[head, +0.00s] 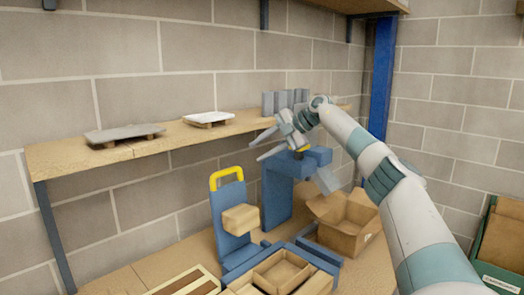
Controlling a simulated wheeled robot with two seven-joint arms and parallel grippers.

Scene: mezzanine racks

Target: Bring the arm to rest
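My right arm (405,215) comes in from the lower right and reaches up and left across the picture. My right gripper (254,152) is at its end, in front of the wooden shelf and above the blue structure. Its two grey fingers point left and stand apart, with nothing seen between them. My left arm and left gripper are not in view.
The wooden shelf (72,155) bears two flat pale items and grey upright blocks (284,101). Below stand a yellow-handled blue hand truck (230,205) with a small box, a blue structure (277,200), an open cardboard box (345,235) and trays. A blue post (382,75) stands behind my arm.

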